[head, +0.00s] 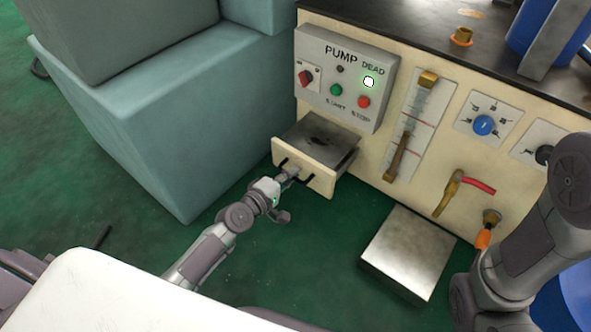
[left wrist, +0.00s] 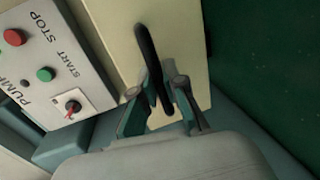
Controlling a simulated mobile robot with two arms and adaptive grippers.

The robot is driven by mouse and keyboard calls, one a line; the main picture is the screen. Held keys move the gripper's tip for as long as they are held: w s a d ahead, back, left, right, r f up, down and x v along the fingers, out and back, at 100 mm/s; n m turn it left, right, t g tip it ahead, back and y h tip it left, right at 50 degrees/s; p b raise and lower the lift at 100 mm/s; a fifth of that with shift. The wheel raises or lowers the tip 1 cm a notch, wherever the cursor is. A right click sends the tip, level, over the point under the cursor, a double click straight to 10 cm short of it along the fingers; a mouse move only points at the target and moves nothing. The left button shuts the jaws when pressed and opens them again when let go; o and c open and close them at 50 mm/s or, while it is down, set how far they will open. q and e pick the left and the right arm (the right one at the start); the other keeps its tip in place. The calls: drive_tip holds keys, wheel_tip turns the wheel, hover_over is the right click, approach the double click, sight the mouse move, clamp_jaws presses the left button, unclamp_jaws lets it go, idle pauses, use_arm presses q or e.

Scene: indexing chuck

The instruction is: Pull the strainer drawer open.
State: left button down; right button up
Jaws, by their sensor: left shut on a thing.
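The strainer drawer (head: 322,182) has a cream front and a dark grey top with a darker patch. It stands out from the cream machine panel, below the pump box. Its front bears a black bar handle (head: 311,180), which also shows in the left wrist view (left wrist: 146,45). My left gripper (head: 290,174) is at the left part of the drawer front, shut on the handle. In the left wrist view its two fingers (left wrist: 160,95) sit on either side of the black bar. My right arm comes in at the right; its gripper does not show.
The pump control box (head: 345,80) with a lit lamp is just above the drawer. Large teal blocks (head: 140,120) stand close on the left. A metal box (head: 408,252) lies on the floor to the right.

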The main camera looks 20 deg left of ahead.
use_arm(q)
drive_tip(key=shift+s+a, duration=0.25)
drive_tip(key=shift+s, duration=0.45)
drive_tip(key=c, duration=1.2)
unclamp_jaws()
drive_tip(key=v, duration=1.2)
